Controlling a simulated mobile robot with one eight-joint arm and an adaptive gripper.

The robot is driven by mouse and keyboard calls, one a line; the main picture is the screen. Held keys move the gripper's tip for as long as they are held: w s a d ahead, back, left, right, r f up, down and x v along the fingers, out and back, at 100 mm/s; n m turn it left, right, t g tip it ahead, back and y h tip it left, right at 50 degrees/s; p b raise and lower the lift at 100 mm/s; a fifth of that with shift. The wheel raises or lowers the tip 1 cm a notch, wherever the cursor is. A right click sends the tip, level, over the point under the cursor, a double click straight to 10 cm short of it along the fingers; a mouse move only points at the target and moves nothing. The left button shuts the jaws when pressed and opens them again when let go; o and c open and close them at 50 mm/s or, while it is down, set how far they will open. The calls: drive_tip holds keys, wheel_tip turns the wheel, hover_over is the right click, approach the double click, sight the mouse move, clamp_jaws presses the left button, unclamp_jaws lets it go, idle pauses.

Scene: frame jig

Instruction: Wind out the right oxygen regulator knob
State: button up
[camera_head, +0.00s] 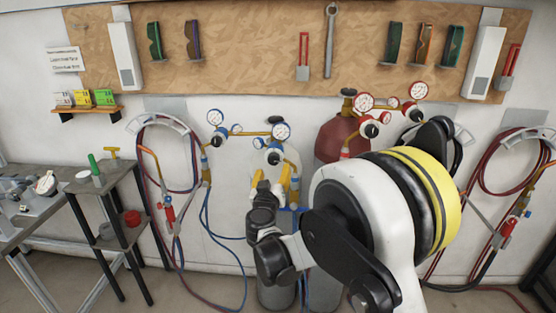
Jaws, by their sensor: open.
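The right oxygen regulator (269,143), with blue-rimmed gauges, sits above a pale cylinder in the middle of the head view. Its dark round knob (274,157) faces me. My gripper (273,178) has yellow fingers. It appears just below the knob in the picture, with its fingers apart and nothing seen between them. I cannot tell how far it is from the knob in depth, or whether it touches. The left oxygen regulator (216,139) is on the wall side to the left, joined by a brass pipe. My wrist hides the lower regulator area and much of the cylinder.
A red cylinder (338,136) with red-rimmed gauges (363,102) stands close to the right, partly behind my arm. Blue hoses (207,210) hang at left. A dark side table (110,190) stands further left. A tool board (270,50) spans the wall above.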

sight(273, 160)
drive_tip(key=w+b, duration=0.1)
drive_tip(key=w, duration=0.5)
drive_tip(key=w+b, duration=0.1)
drive_tip(key=w, duration=0.2)
drive_tip(key=shift+w+a+f+b, duration=0.25)
drive_tip(key=shift+a+f+b, duration=0.05)
drive_tip(key=shift+f, duration=0.1)
drive_tip(key=shift+w+r, duration=0.1)
drive_tip(key=shift+w, duration=0.55)
drive_tip(key=c, duration=1.2)
